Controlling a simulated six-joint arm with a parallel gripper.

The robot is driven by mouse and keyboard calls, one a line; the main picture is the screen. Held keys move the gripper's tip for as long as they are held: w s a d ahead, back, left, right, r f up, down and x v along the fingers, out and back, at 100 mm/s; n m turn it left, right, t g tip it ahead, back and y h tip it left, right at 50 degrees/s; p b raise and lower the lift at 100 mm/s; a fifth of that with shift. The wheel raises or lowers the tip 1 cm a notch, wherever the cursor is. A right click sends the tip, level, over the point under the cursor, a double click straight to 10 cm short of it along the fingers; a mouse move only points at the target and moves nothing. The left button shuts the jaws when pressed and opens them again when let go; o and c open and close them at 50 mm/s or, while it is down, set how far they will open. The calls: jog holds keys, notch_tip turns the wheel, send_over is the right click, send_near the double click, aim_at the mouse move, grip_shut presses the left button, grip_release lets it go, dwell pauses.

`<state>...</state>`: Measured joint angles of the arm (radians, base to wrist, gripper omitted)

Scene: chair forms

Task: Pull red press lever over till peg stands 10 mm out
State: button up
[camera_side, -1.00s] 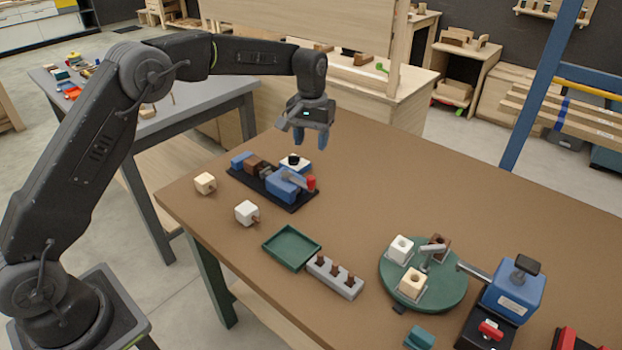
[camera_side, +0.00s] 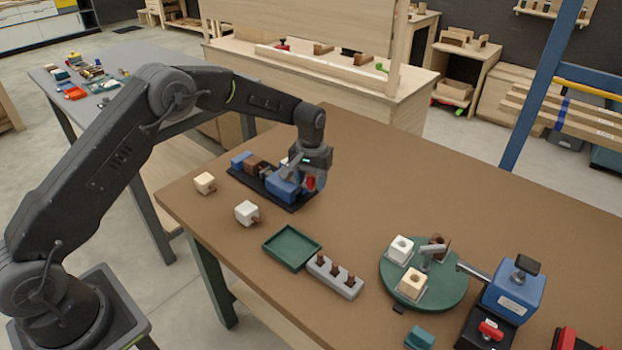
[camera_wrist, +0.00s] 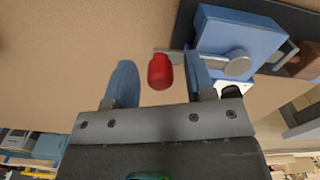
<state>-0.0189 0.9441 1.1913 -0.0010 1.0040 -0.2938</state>
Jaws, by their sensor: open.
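The press is a blue block (camera_side: 281,190) on a black base (camera_side: 262,183) at the table's left part. In the wrist view the blue block (camera_wrist: 238,33) is at upper right, with a grey lever arm (camera_wrist: 177,53) ending in a red knob (camera_wrist: 160,72). My gripper (camera_wrist: 160,84) is open, its two blue fingers on either side of the red knob, with a gap on the left. The right finger is close to the knob and lever; contact cannot be told. In the side view my gripper (camera_side: 312,180) partly hides the red knob. I cannot make out how far the peg stands out.
A white block (camera_side: 246,213) with a brown peg and a cream block (camera_side: 204,183) sit left of the press. A green tray (camera_side: 291,248), a grey rack (camera_side: 335,277) with brown pegs and a round green turntable (camera_side: 452,292) stand nearer.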

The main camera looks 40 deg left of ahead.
jog(key=shift+c, duration=0.5)
grip_shut()
jog(key=shift+s+r, duration=0.1)
jog(key=s+m, duration=0.3)
jog(key=m, duration=0.1)
jog(key=shift+a, duration=0.3)
jog(key=s+m, duration=0.1)
jog(key=m, duration=0.1)
jog(key=s+a+m, duration=0.1)
jog(key=shift+s+a+m, duration=0.15)
jog(key=shift+s+m, duration=0.05)
jog(key=shift+m, duration=0.2)
jog(key=s+a+m, duration=0.1)
jog(key=a+m, duration=0.1)
jog(key=m, duration=0.1)
jog(key=shift+s, duration=0.35)
jog(key=shift+s+a+m, duration=0.25)
jog(key=shift+a+m, duration=0.2)
jog(key=shift+m, duration=0.25)
jog(key=shift+s+a+m, duration=0.2)
jog(key=shift+a+m, duration=0.2)
jog(key=shift+m, duration=0.3)
jog(key=shift+a, duration=0.15)
